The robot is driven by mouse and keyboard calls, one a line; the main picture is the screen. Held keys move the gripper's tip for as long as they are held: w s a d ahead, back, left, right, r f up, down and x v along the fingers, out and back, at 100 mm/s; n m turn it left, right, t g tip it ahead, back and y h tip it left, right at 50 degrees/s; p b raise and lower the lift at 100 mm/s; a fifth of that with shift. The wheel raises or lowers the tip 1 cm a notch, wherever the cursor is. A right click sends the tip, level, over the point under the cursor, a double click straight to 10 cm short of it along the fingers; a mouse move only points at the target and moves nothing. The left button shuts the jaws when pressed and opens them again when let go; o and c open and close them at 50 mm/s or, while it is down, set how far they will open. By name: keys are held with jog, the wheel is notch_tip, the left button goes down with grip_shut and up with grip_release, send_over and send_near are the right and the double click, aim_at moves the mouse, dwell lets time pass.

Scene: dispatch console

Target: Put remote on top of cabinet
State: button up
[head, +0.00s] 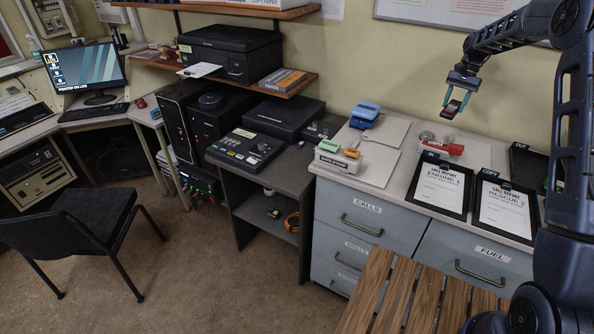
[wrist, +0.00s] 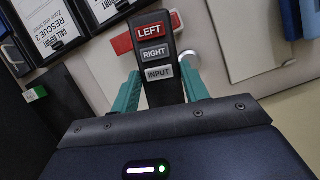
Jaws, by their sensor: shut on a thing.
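The remote (head: 453,107) is a small dark bar with a red part, held in my gripper (head: 457,98) in the head view. In the wrist view the remote (wrist: 157,75) shows a red LEFT button and grey RIGHT and INPUT buttons. The teal fingers of my gripper (wrist: 160,92) are shut on its two sides. A grey-blue drawer cabinet (head: 368,226) with CALLS and FUEL labels stands below, with a pale top (head: 398,180). My gripper holds the remote in the air above the back of this top, apart from it.
The top carries clipboards (head: 440,187), a red stapler-like item (head: 442,146), a white-green block (head: 338,157), a blue item (head: 365,112) and a black OUT tray (head: 528,160). A dark unit (head: 262,178) with a control panel stands to the left. A slatted wooden surface (head: 400,295) is in front.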

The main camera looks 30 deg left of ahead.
jog(key=s+a, duration=0.4)
jog(key=a, duration=1.1)
jog(key=n, duration=0.2)
send_over(290, 171)
jog(key=w, duration=0.1)
jog(key=shift+h, duration=0.4)
jog(key=f, duration=2)
jog(key=shift+w, duration=0.35)
jog(key=shift+f, duration=2.45)
jog(key=shift+f, duration=0.15)
jog(key=o, duration=1)
jog(key=shift+o, duration=0.2)
